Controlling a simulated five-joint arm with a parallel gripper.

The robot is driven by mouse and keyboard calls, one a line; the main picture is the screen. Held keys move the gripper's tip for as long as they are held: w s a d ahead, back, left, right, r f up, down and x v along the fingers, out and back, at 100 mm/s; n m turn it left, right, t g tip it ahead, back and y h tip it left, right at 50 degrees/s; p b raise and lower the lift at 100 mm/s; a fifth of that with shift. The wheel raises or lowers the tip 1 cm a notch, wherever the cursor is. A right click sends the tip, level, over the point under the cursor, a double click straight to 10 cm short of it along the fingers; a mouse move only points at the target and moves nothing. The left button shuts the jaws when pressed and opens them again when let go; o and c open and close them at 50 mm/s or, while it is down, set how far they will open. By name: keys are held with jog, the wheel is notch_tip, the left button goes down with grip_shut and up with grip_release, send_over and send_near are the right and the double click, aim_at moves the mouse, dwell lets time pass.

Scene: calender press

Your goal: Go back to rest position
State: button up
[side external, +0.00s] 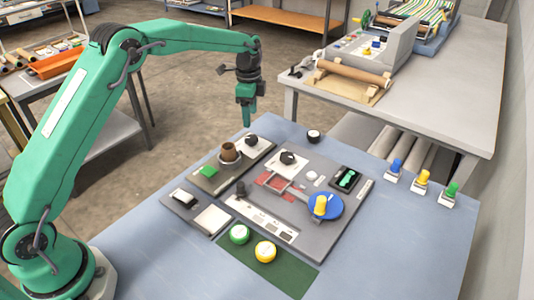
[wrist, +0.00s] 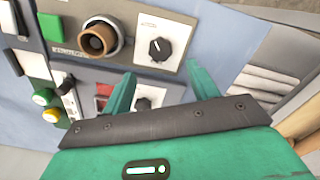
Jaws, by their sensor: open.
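My gripper (side external: 246,112) hangs above the far edge of the blue table, pointing down and well clear of the panel. In the wrist view, its two green fingers (wrist: 160,92) stand apart with nothing held between them. Below it lies the grey control panel (side external: 325,228) with black knobs, a brown round knob (side external: 229,152), a green square button (side external: 209,171) and a blue disc with a yellow handle (side external: 321,206). In the wrist view, the brown knob (wrist: 97,40) and a black dial on a white plate (wrist: 159,48) show beyond the fingers.
A green button (side external: 239,234) and a yellow button (side external: 265,251) sit on a dark green mat at the front. Blue, yellow and green switches (side external: 422,180) line the right side. A grey table (side external: 440,85) with a roller machine stands behind. Space around my gripper is free.

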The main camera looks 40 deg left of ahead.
jog(key=s+r+n+t, duration=0.3)
jog(key=s+r+n, duration=0.3)
jog(key=s+r, duration=1.05)
jog(key=s+f+n+t, duration=0.2)
jog(key=s+n, duration=0.4)
jog(key=s, duration=1.4)
jog(key=shift+s+d+f+n+t, duration=0.25)
jog(key=shift+s+d+n+t, duration=0.05)
jog(key=shift+d+n, duration=0.1)
